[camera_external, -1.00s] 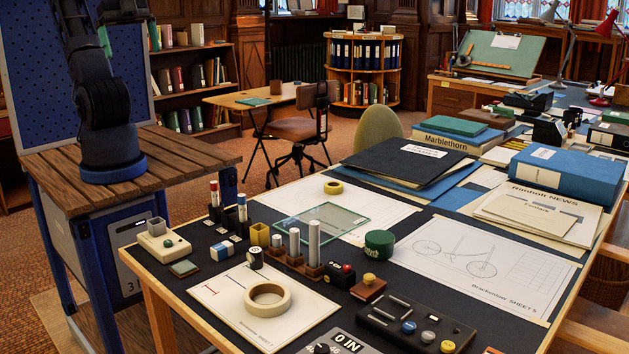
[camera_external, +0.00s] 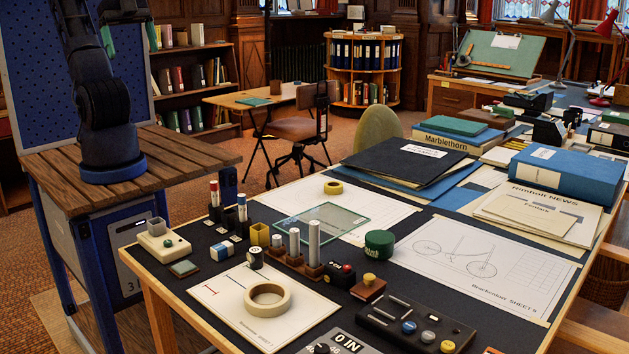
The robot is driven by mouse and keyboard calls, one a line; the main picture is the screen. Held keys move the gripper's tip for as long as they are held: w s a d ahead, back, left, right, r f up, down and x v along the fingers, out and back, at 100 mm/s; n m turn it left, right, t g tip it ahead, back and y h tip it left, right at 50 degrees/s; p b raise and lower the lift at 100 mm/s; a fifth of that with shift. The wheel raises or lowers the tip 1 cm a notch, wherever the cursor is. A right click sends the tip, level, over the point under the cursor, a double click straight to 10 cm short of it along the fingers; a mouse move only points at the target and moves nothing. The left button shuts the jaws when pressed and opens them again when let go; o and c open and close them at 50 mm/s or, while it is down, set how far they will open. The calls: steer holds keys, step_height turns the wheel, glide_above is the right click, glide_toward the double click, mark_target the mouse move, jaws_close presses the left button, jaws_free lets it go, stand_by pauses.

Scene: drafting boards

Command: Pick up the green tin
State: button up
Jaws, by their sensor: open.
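The green tin (camera_external: 380,243) is a short, round, dark green can with light lettering on its side. It stands upright on the dark mat of the near desk, right of the middle, at the left edge of a drawing sheet. Nothing covers it. My arm rises from the slatted wooden stand at the left and runs out of the top of the picture.
A glass plate (camera_external: 322,222) lies left of the tin, and metal cylinders in a wooden block (camera_external: 311,270) stand front-left. A small brown block with a yellow knob (camera_external: 368,288) and a black control panel (camera_external: 415,322) are in front. The drawing sheet (camera_external: 490,262) right of it is clear.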

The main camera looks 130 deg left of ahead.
steer(key=w+a+r+m, duration=0.1)
steer(key=w+a+r, duration=0.1)
steer(key=w, duration=0.6)
steer(key=m+g+h, duration=0.1)
steer(key=m+g, duration=0.2)
steer(key=m, duration=0.6)
glide_above(380, 236)
steer(key=f, duration=3.6)
steer(key=shift+s+a+f, duration=0.2)
steer(key=shift+s+f, duration=0.15)
steer(key=f, duration=0.5)
steer(key=shift+w+d+f, duration=0.15)
steer(key=shift+w+d, duration=0.05)
steer(key=shift+d, duration=0.05)
steer(key=shift+w+f, duration=0.2)
steer(key=shift+f, duration=2.35)
steer(key=c, duration=1.1)
